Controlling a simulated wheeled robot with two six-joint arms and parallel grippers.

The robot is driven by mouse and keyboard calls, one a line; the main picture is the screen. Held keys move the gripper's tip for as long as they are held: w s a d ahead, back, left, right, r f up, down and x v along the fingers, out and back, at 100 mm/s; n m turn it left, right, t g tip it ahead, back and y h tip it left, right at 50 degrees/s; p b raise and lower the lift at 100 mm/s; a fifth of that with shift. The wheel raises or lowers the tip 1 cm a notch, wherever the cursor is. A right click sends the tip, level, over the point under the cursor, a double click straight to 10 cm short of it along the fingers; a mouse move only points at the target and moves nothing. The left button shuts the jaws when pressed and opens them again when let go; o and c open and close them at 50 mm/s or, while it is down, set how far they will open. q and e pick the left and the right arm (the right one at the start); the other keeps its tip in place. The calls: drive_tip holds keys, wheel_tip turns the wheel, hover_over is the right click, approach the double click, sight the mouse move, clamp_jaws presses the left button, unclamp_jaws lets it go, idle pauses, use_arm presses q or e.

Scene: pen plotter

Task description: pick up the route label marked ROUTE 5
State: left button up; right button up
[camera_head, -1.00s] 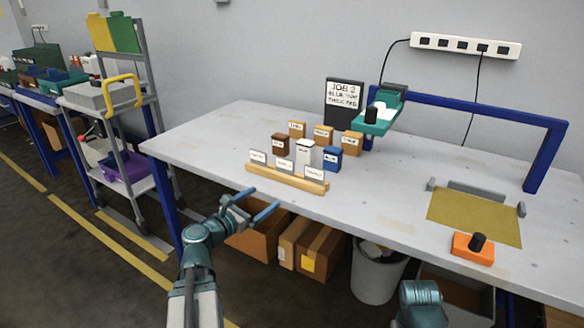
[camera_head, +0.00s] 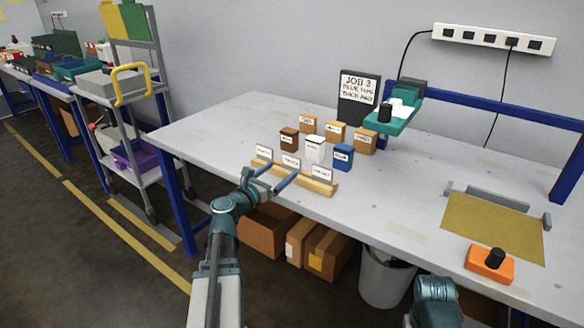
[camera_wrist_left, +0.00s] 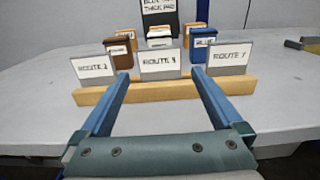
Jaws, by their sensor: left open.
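Three white route labels stand upright in a row in a wooden holder (camera_head: 318,185), which also shows in the left wrist view (camera_wrist_left: 170,92). The middle label (camera_head: 291,161) appears to read ROUTE 5 in the left wrist view (camera_wrist_left: 160,63), in small, slightly blurred print. The label to its left (camera_wrist_left: 93,68) seems to read ROUTE 2, the one to its right (camera_wrist_left: 230,58) ROUTE 7. My left gripper (camera_head: 271,178) is open and empty at the front of the holder. Its fingers (camera_wrist_left: 160,75) flank the middle label in the wrist view; contact cannot be told.
Small brown, white and blue boxes (camera_head: 315,149) stand behind the holder. A dark job sign (camera_head: 358,97) and a teal device (camera_head: 393,118) are farther back. An orange block with a black knob (camera_head: 490,265) and a tan mat (camera_head: 492,228) lie at the right. Cartons sit under the table.

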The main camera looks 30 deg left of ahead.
sight(291, 161)
use_arm(q)
drive_tip(key=shift+w, duration=1.05)
drive_tip(key=w, duration=0.5)
drive_tip(key=shift+w+d+r, duration=0.1)
drive_tip(key=shift+w+d, duration=0.05)
drive_tip(key=shift+d, duration=0.05)
drive_tip(key=c, duration=1.1)
drive_tip(key=shift+o, duration=0.2)
use_arm(e)
drive_tip(key=shift+r, duration=0.15)
use_arm(q)
drive_tip(key=shift+r, duration=0.15)
use_arm(e)
drive_tip(key=shift+r, duration=0.1)
